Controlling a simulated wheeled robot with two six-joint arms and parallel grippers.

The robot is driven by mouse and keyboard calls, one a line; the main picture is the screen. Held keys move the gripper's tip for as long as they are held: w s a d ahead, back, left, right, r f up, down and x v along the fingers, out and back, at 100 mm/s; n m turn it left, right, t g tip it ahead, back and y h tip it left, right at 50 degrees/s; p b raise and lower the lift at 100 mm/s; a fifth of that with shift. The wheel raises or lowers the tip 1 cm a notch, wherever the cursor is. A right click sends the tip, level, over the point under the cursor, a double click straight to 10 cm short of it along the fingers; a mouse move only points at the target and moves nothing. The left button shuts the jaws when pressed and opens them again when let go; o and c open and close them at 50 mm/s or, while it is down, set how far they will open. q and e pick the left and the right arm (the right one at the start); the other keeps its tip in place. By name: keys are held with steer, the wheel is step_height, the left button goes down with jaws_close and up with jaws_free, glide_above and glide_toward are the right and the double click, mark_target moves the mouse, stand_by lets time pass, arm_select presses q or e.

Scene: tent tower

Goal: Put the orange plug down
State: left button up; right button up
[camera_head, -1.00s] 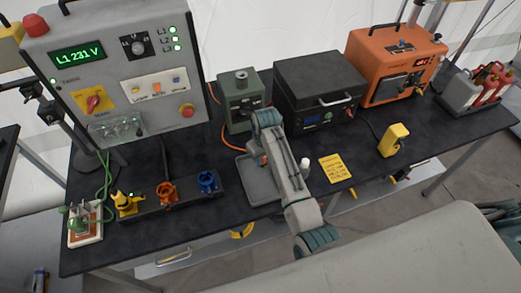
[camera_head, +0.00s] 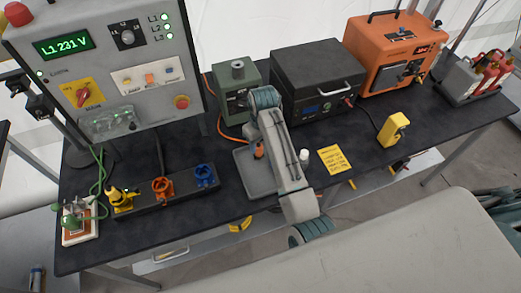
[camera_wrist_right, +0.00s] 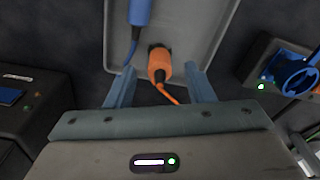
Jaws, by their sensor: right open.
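The orange plug (camera_wrist_right: 160,67) lies in the grey tray (camera_wrist_right: 210,30) in the right wrist view, its orange cable running back under my gripper. My right gripper (camera_wrist_right: 161,78) is open, with one finger on each side of the plug and a gap beside it. A blue plug (camera_wrist_right: 139,12) is also in the tray. In the head view a small part of the orange plug (camera_head: 259,151) shows beside my right arm, above the tray (camera_head: 246,178); my arm hides the rest. My left gripper is not in view.
A socket strip (camera_head: 140,202) with yellow, orange (camera_head: 162,188) and blue (camera_head: 205,175) sockets stands left of the tray. A green box (camera_head: 236,85) and a black box (camera_head: 315,80) stand behind. A yellow note (camera_head: 331,160) lies to the right.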

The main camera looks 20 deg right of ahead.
step_height(320, 180, up, 2)
steer(key=shift+r+b, duration=0.1)
steer(key=shift+b, duration=0.25)
arm_select(q)
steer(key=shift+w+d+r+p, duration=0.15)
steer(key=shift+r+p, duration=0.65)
steer(key=shift+p, duration=0.7)
arm_select(e)
steer(key=shift+s+d+r, duration=0.1)
steer(key=shift+s+r, duration=0.05)
steer(key=shift+r, duration=1.15)
steer(key=shift+s+r, duration=0.1)
steer(key=shift+r, duration=1.15)
steer(key=shift+f, duration=0.1)
